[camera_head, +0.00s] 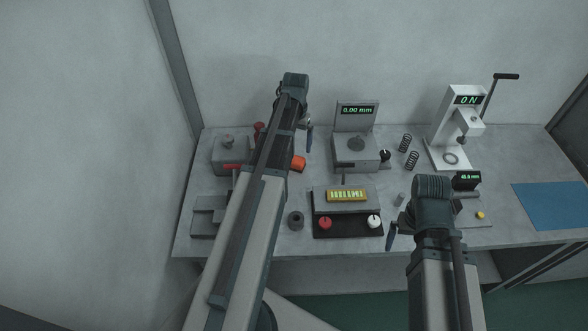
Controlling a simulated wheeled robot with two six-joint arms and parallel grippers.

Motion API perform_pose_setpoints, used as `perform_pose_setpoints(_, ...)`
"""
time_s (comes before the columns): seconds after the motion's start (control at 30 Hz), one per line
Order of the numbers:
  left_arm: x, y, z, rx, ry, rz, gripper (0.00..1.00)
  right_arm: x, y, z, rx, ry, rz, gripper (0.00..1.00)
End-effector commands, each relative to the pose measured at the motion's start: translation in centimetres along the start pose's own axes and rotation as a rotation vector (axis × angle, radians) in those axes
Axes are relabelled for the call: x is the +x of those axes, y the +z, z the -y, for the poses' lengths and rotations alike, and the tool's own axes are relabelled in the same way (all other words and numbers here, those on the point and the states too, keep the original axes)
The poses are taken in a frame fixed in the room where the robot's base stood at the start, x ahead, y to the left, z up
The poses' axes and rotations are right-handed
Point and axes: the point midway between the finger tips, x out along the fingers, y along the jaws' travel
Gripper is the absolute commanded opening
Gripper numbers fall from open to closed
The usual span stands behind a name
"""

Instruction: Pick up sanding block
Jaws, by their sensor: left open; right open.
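No object is clearly recognisable as the sanding block. An orange block (298,163) lies on the table just right of my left arm, which partly covers it; I cannot tell if it is the sanding block. My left gripper (309,133) is open, in view only in part, above the back of the table and a little beyond the orange block. My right gripper (391,235) is open near the front edge, right of the black control box. Nothing shows held in either gripper.
The grey table (270,250) holds a gauge reading 0.00 mm (357,115), two springs (405,143), a white lever press (446,140), a control box with red and white knobs (347,222), a dark ring (296,220) and a blue mat (552,205). My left arm hides some items.

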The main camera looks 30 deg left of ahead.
Motion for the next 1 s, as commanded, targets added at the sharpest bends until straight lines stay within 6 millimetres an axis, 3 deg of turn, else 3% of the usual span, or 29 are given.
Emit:
perform_pose_setpoints(0.03, 1.4, 0.0, 0.0, 0.0, 0.0, 0.0, 1.0, 1.4, -0.1, 0.1, 0.0, 0.0, 0.0, 1.0)
perform_pose_setpoints(0.1, 2.1, 0.0, 0.0, 0.0, 0.0, 0.0, 1.0, 2.1, -0.1, 0.2, 0.0, 0.0, 0.0, 1.0)
perform_pose_setpoints(0.47, 2.7, 0.1, 0.0, 0.0, 0.0, 0.0, 1.0, 2.7, -0.2, 0.3, 0.0, 0.0, 0.0, 1.0)
perform_pose_setpoints(0.83, 6.9, 0.9, 0.2, 0.0, 0.0, 0.0, 1.0, 6.8, -0.4, 0.7, 0.0, 0.0, 0.0, 1.0)
perform_pose_setpoints(1.0, 7.8, 0.9, 0.1, 0.0, 0.0, 0.0, 1.0, 7.7, -0.5, 0.7, 0.0, 0.0, 0.0, 1.0)
